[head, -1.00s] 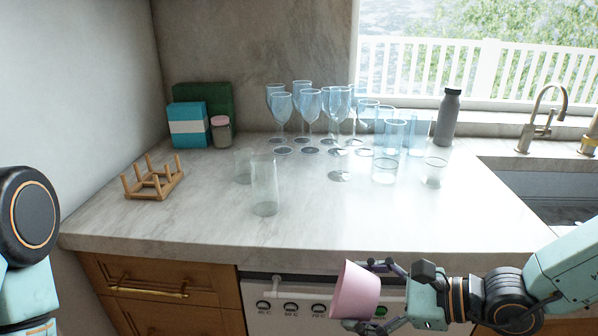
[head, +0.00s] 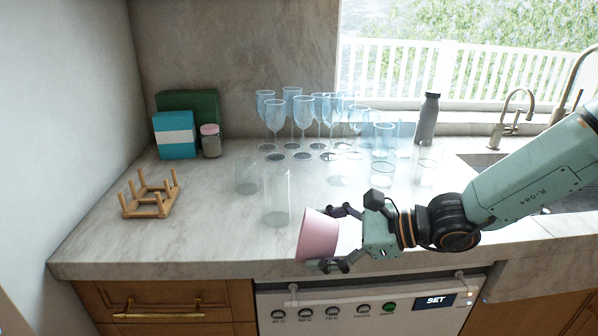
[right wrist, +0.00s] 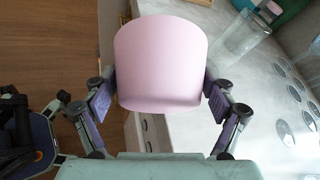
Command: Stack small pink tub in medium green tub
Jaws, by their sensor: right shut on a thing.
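The small pink tub (head: 319,235) is held in my right gripper (head: 338,238), tilted on its side near the counter's front edge. In the right wrist view the pink tub (right wrist: 160,62) sits between the two fingers of the right gripper (right wrist: 160,98), which press on its sides. In the head view it overlaps the front edge of the counter; I cannot tell whether it touches it. No medium green tub can be made out in the head view.
Clear tumblers (head: 276,197) stand just behind the pink tub. Several blue-tinted wine glasses (head: 304,110) crowd the back. A wooden rack (head: 151,197), a blue box (head: 175,137), a jar (head: 211,143) and a grey bottle (head: 428,118) stand around. The front left counter (head: 190,240) is clear.

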